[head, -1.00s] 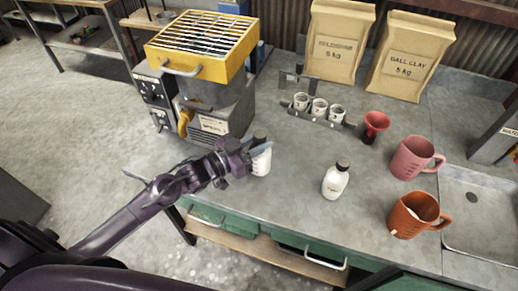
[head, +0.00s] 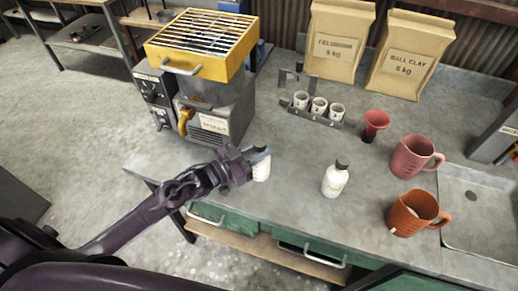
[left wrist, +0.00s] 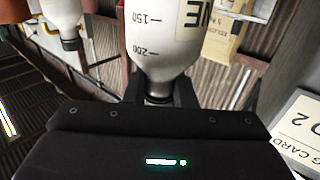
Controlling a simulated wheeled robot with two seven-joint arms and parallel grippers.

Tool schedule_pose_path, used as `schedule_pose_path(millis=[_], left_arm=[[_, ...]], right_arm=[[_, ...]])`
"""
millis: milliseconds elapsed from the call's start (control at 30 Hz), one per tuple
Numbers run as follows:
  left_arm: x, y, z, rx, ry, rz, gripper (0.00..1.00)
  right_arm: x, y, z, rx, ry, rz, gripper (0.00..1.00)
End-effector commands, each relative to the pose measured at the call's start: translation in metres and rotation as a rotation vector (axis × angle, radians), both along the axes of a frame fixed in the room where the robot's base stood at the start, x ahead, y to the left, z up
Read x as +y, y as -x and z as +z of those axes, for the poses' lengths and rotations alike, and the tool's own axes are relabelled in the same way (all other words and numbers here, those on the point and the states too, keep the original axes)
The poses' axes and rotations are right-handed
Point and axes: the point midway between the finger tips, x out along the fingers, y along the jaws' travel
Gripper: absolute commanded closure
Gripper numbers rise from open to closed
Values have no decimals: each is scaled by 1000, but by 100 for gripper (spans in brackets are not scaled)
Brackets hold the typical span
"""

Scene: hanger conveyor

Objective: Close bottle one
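Bottle one (head: 262,171) is a white bottle standing near the front edge of the grey bench, left of a second white bottle. In the left wrist view bottle one (left wrist: 165,45) appears upside down, with "NE" and volume marks on its side. My left gripper (head: 254,160) is at its top. In the left wrist view the fingers of the left gripper (left wrist: 159,92) sit close on both sides of its dark cap (left wrist: 158,100), which they partly hide; they look shut on it. The second bottle (head: 335,181) stands upright with a dark cap. My right gripper is out of view.
A machine with a yellow grill top (head: 200,45) stands behind left. A rack of small cups (head: 316,113), a red funnel (head: 375,124), a pink mug (head: 411,158) and an orange mug (head: 412,214) are to the right. Two clay bags (head: 410,60) stand at the back.

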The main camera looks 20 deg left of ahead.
Motion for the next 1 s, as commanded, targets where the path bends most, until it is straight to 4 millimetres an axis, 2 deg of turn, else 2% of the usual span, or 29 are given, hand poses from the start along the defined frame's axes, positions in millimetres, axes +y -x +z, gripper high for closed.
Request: schedule_pose_path(millis=[33, 167, 533, 667, 1000], left_arm=[[0, 0, 0, 0, 0, 0, 71], [0, 0, 0, 1, -1, 0, 54], [1, 2, 3, 2, 0, 0, 54], [12, 16, -1, 5, -1, 0, 54], [53, 70, 0, 5, -2, -1, 54]], right_arm=[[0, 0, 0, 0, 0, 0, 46], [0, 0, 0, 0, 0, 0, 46], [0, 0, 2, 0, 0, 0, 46], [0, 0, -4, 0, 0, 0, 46], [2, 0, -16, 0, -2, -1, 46]])
